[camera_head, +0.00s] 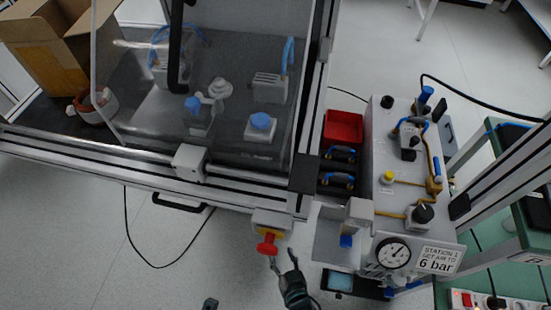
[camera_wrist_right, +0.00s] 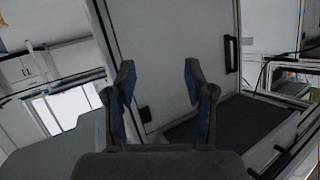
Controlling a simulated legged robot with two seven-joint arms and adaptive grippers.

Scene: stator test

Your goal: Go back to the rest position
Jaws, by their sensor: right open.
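My right gripper (camera_head: 283,257) is low in the middle of the head view, its two fingers apart and nothing between them. It is just below the red knob (camera_head: 267,244) on the yellow switch box, and I cannot tell whether a finger touches the knob. In the right wrist view my right gripper (camera_wrist_right: 160,72) also shows open and empty, with a pale panel beyond it. A small dark piece at the bottom edge of the head view may be part of my left gripper; its fingers cannot be made out.
The framed test bench (camera_head: 150,168) with its clear cover spans the upper left. The grey pressure station (camera_head: 395,190) with its gauge (camera_head: 393,253) stands right of my right gripper. A red bin (camera_head: 343,127) sits between them. Open floor (camera_head: 85,240) lies at lower left.

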